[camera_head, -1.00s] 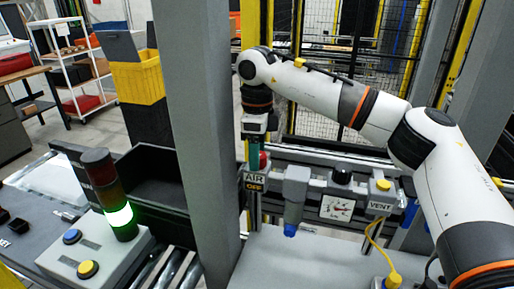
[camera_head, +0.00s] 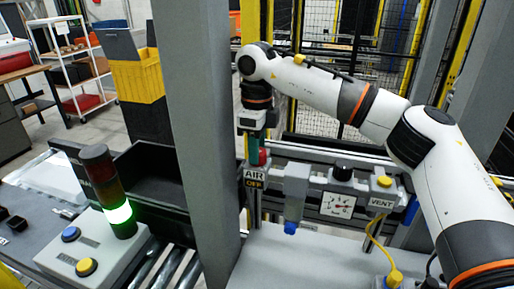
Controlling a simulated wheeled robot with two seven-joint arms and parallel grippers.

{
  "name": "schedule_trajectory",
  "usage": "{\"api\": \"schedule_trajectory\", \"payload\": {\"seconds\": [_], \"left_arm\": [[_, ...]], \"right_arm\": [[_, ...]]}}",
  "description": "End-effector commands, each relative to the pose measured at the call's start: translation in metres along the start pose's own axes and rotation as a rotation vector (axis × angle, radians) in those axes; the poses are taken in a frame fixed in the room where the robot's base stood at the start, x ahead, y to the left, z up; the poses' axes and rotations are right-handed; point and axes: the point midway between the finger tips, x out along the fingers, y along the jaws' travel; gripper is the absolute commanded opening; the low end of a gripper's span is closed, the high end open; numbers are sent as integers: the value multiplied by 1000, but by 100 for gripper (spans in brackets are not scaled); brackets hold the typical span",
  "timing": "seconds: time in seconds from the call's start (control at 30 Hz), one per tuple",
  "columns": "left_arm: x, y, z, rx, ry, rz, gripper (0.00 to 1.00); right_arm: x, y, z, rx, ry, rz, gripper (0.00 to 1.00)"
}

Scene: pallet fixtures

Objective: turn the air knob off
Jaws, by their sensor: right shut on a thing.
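The air knob (camera_head: 263,157) is a small red part just above the sign reading AIR OFF (camera_head: 255,179), right of the grey post. My right gripper (camera_head: 254,150) points down from the wrist onto the knob and is shut on it. The fingers hide most of the knob, so I cannot tell its exact angle. My left gripper is not in view.
A pressure gauge (camera_head: 338,205), a blue-bowled filter (camera_head: 292,212) and a VENT box with a yellow button (camera_head: 384,182) sit right of the knob. The grey post (camera_head: 205,120) stands close on the left. A button box (camera_head: 92,250) carries a lamp lit green (camera_head: 118,213).

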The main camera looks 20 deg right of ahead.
Motion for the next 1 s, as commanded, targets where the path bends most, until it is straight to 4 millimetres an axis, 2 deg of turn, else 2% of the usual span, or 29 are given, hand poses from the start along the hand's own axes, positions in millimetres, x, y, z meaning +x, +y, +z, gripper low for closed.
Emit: {"api": "schedule_trajectory", "payload": {"seconds": [0.03, 0.07, 0.17, 0.2, 0.57, 0.67, 0.8, 1.0], "left_arm": [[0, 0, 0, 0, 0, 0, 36], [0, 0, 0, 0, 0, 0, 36], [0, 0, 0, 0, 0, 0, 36], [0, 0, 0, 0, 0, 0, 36], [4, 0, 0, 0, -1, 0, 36], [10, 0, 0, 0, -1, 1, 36], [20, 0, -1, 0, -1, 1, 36], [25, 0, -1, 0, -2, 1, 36]], "right_arm": [[-1, 1, 0, 3, 2, 2, 14], [-1, 1, 0, 3, 2, 2, 40], [-1, 1, 0, 3, 2, 2, 56], [-1, 1, 0, 2, 2, 1, 59], [-6, 0, 0, 0, 1, 2, 59], [-20, 0, -1, 1, 3, 4, 59], [-49, 0, -1, 1, 5, 4, 59], [-93, 0, -1, 2, 3, 4, 59]]}}
